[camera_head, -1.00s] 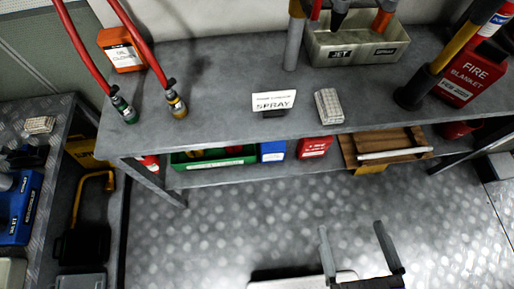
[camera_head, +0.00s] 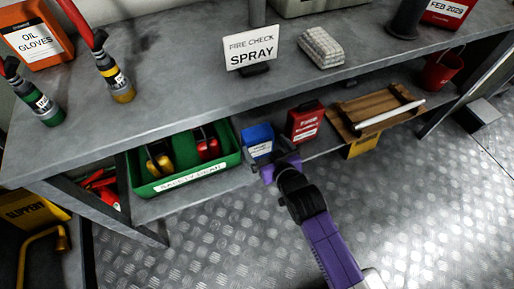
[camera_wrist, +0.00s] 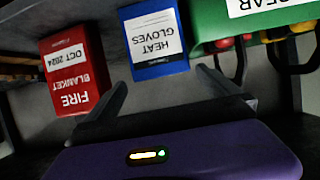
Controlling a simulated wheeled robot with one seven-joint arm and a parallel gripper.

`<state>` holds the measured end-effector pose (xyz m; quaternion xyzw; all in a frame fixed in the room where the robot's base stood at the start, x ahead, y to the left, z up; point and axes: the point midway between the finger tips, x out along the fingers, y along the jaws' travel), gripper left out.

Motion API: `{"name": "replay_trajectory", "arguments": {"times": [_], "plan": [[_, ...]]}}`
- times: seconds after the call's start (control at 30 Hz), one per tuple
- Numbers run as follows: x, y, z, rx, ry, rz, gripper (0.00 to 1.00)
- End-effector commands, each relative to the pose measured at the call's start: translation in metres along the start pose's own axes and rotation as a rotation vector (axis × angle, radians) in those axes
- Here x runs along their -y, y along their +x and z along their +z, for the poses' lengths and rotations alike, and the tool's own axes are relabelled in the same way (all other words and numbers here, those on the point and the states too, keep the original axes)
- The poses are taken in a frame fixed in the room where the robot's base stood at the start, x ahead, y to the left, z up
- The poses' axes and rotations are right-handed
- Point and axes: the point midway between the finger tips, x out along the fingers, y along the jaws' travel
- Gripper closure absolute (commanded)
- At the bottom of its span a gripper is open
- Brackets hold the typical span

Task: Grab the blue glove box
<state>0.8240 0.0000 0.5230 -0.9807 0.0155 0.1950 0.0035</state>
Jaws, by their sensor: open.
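The blue glove box (camera_head: 258,138) stands on the lower shelf of the grey bench. In the wrist view the blue box (camera_wrist: 162,69) appears upside down, with a white "HEAT GLOVES" label facing me. My gripper (camera_head: 273,163) is just in front of the box, at shelf height. In the wrist view my gripper (camera_wrist: 162,82) is open and empty. Its two fingers point at the box, one toward each side of its front. The fingers look short of the box, with a small gap; contact is not visible.
A red fire blanket box (camera_head: 305,122) stands close right of the blue box. A green safety gear tray (camera_head: 188,183) is close on the left. A wooden tray (camera_head: 345,118) lies further right. The bench top (camera_head: 200,82) overhangs the shelf.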

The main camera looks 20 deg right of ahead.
Motion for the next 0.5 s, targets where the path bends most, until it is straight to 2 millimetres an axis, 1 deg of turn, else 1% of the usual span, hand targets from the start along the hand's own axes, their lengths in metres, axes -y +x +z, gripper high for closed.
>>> {"name": "replay_trajectory", "arguments": {"times": [0.03, 0.33, 0.5], "plan": [[0.0, 0.007, 0.001, 0.0, 0.0, 0.0, 0.0], [0.001, 0.037, 0.002, 0.0, -0.002, 0.0, 0.0], [0.002, 0.063, 0.001, -0.001, -0.002, 0.0, 0.0]]}}
